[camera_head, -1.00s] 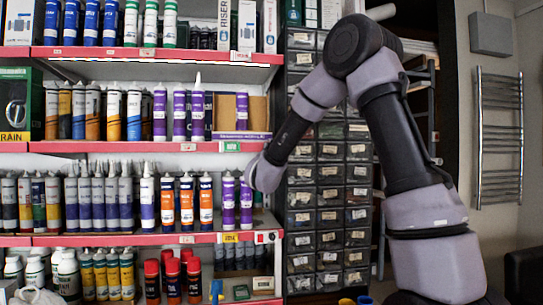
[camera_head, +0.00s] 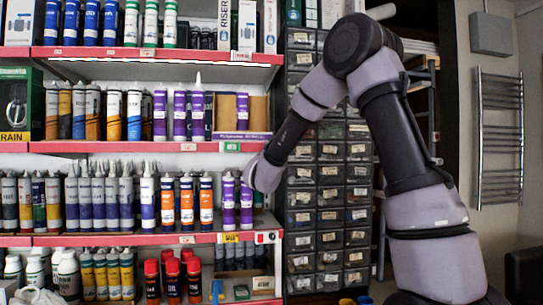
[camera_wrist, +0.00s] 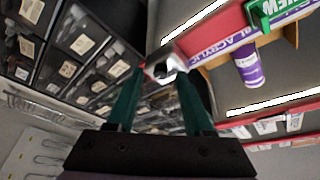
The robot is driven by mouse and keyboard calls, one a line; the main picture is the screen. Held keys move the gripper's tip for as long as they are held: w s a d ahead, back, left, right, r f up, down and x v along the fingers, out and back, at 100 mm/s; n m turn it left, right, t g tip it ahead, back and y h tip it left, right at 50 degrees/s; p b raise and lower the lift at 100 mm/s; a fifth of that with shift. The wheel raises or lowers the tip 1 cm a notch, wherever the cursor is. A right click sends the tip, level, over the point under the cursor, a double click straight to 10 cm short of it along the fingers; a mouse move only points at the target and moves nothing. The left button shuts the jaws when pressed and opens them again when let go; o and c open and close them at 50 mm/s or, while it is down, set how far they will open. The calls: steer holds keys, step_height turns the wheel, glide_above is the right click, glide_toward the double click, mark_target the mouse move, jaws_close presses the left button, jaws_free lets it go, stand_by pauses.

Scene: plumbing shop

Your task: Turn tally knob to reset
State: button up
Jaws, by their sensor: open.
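A small pale box with dark and red marks (camera_head: 267,237), which looks like the tally counter, sits at the right end of the red shelf edge in the head view. Its knob is too small to make out there. In the wrist view, a silvery rounded part (camera_wrist: 166,68), which may be the tally knob, shows at the end of the red strip, between and just beyond my fingertips. My gripper (camera_wrist: 161,75) is open, its two green fingers spread. I cannot tell whether they touch this part. In the head view my wrist hides the fingers.
Red-edged shelves (camera_head: 130,239) full of tubes and cartridges fill the left. Purple tubes (camera_head: 237,205) stand close to my wrist. A dark cabinet of small drawers (camera_head: 329,215) is right behind my arm. A towel rail (camera_head: 500,140) hangs on the right wall.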

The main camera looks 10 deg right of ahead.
steer(key=v, duration=1)
steer(key=shift+s, duration=0.25)
steer(key=shift+f, duration=0.1)
steer(key=s+d+f+n+g+y, duration=0.1)
steer(key=s+d+n+g+y, duration=0.1)
steer(key=s, duration=0.8)
steer(key=s+d+f+n+g+y, duration=0.2)
steer(key=s+g, duration=0.4)
steer(key=s, duration=0.3)
steer(key=s+d+f+n+g+y, duration=0.2)
steer(key=s+d+n+g+y, duration=0.1)
steer(key=s, duration=0.7)
steer(key=shift+s+d+f+n+g+y, duration=0.2)
steer(key=shift+s+d+n+g+y, duration=0.1)
steer(key=shift+d+n+g, duration=0.75)
steer(key=shift+d+m+t, duration=0.2)
steer(key=shift+m+t, duration=0.05)
